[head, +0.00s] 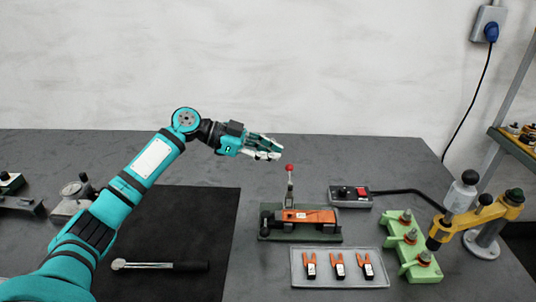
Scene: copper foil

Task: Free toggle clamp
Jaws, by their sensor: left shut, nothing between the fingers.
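The toggle clamp (290,186) shows as an upright lever with a red ball knob on a dark green base (330,237). An orange tool (305,215) lies on that base, at the foot of the lever. My left gripper (280,149) is up and to the left of the red knob, close to it in the picture. Its fingers are shut and empty. I cannot tell whether the fingertips touch the knob; a small gap shows. My right gripper is not in view.
A clear tray (298,279) with three small orange-tipped parts stands in front of the base. A switch box (350,197), a green block (412,251) and a yellow arm (477,219) are at the right. A torque wrench (160,265) lies on the black mat (200,220).

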